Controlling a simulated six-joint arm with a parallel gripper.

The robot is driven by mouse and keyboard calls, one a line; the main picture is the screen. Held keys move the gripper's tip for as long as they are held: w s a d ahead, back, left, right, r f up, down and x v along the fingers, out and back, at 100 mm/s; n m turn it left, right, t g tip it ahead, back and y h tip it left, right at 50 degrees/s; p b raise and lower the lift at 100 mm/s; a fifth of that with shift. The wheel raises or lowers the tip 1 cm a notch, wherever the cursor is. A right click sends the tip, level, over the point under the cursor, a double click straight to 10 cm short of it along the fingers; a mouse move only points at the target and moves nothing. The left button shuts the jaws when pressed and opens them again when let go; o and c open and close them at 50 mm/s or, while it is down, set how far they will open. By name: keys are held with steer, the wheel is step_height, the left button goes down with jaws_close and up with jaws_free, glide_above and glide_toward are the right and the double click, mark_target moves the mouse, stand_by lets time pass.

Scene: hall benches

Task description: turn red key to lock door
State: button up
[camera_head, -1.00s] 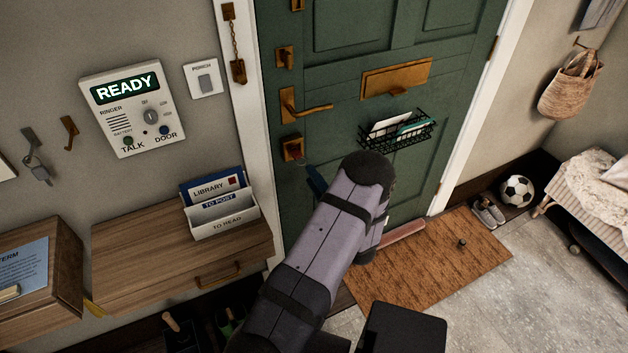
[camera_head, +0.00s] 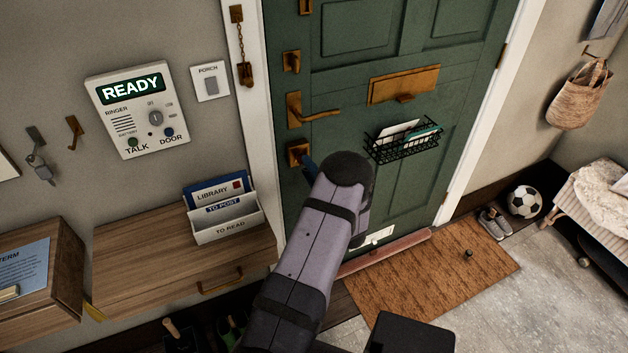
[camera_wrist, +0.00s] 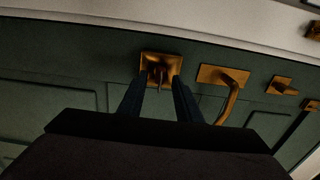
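The door (camera_head: 345,60) is dark green and looks closed. Its brass lock plate (camera_head: 297,152) is below the lever handle (camera_head: 315,112). In the wrist view the lock plate (camera_wrist: 160,66) is straight ahead, with a small dark piece, apparently the key (camera_wrist: 158,79), sticking out of it. Its red colour does not show clearly, and my gripper largely hides it in the head view. My gripper (camera_wrist: 160,90) is open, its two dark blue fingers apart on either side of the key in that picture. In the head view my gripper (camera_head: 310,166) is just beside the lock plate; contact cannot be told.
The lever handle (camera_wrist: 233,90) is close right of the fingers in the wrist view. A wire basket with letters (camera_head: 405,148) hangs on the door. A wooden shelf (camera_head: 150,265) with a letter rack (camera_head: 228,228) stands left. An intercom (camera_head: 137,110) is on the wall.

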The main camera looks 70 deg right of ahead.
steer(key=shift+b+x, duration=0.4)
steer(key=shift+x, duration=1.15)
jaws_close()
